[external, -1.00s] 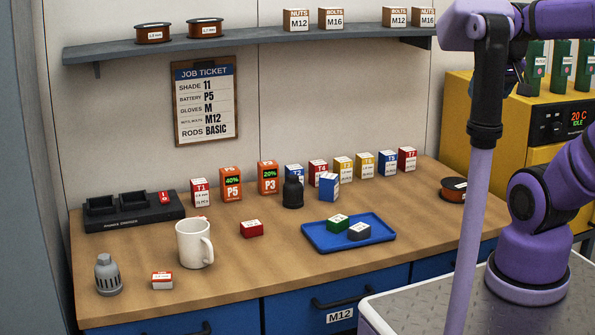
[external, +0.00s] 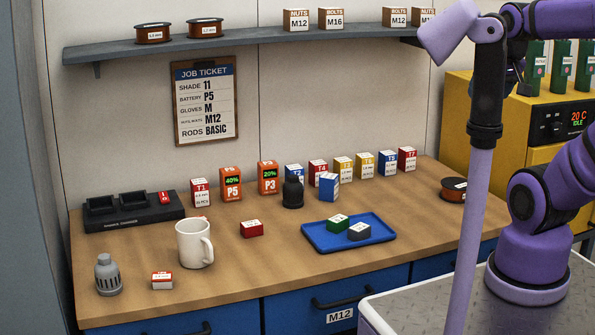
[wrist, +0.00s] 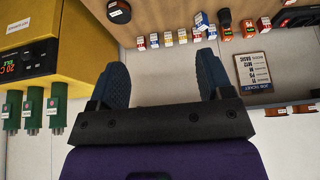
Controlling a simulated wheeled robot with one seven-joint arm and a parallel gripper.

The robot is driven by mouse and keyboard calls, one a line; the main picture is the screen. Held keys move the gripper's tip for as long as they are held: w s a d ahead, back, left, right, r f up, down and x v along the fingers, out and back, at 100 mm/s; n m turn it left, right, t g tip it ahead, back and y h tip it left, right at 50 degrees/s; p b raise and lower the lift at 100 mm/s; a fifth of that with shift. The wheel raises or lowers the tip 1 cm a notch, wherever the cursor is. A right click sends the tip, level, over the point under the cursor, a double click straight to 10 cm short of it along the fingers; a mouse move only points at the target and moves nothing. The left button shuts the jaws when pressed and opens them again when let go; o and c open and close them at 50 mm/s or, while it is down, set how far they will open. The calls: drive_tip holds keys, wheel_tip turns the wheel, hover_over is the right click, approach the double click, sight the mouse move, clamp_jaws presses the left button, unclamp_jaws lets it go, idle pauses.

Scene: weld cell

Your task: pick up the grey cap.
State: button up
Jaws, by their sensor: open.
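The grey cap (external: 108,275) is a ribbed, slotted cylinder with a narrower top. It stands upright at the front left of the bench in the external view. I cannot make it out in the wrist view. My gripper (wrist: 160,78) is open and empty in the wrist view, its two dark blue fingers wide apart. In the external view the arm is at the upper right, far from the cap, and the fingers are not clearly seen. A similar black cap (external: 293,193) stands near the back middle of the bench.
A white mug (external: 194,244) and a red-white box (external: 162,281) stand right of the grey cap. A black charger (external: 134,221) is behind it. A blue tray (external: 318,241) holds a green and a grey block. Rod boxes line the back. A shelf (external: 250,38) overhangs the wall.

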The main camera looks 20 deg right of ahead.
drive_tip(key=o, duration=0.3)
